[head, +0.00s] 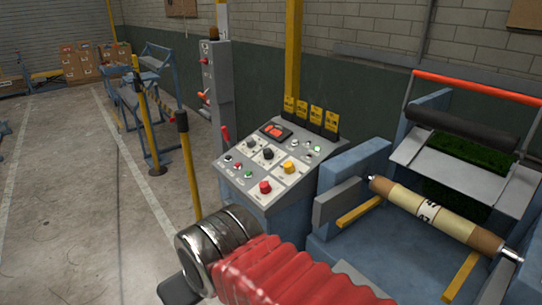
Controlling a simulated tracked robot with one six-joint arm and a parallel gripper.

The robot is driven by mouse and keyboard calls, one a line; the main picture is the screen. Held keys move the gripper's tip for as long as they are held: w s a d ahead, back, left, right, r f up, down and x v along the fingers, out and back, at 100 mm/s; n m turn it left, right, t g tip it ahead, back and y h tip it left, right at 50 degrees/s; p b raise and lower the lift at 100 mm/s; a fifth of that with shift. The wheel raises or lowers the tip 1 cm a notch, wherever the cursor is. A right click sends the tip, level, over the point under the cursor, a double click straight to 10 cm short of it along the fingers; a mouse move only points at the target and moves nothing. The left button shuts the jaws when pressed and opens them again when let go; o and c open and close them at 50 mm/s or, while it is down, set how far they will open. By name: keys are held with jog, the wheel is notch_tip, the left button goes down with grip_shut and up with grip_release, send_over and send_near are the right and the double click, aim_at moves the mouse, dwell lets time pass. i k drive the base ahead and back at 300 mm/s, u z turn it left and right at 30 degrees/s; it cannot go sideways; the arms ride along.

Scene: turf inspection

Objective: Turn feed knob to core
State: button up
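A sloped grey control panel (267,160) stands near the middle of the head view. It carries a black knob (252,144), a second black knob (268,153), a yellow knob (289,167) and a red knob or button (265,187). The labels are too small to read, so I cannot tell which is the feed knob or where it points. My arm, with a red ribbed sleeve and metal wrist, crosses the lower middle in front of the panel. A dark part of my gripper (180,289) shows at the bottom; its fingertips are not clear. No contact with a knob is visible.
A blue machine with a tan roll (430,211) and a red bar (478,87) stands on the right. A yellow post (188,165) stands left of the panel. A grey switch column (217,88) is behind it. The concrete floor at left is mostly clear.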

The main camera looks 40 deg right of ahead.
aim_at(289, 166)
jog(key=z, duration=0.15)
jog(key=i, duration=0.65)
jog(key=z, duration=0.7)
jog(key=i, duration=0.5)
jog(key=z, duration=0.35)
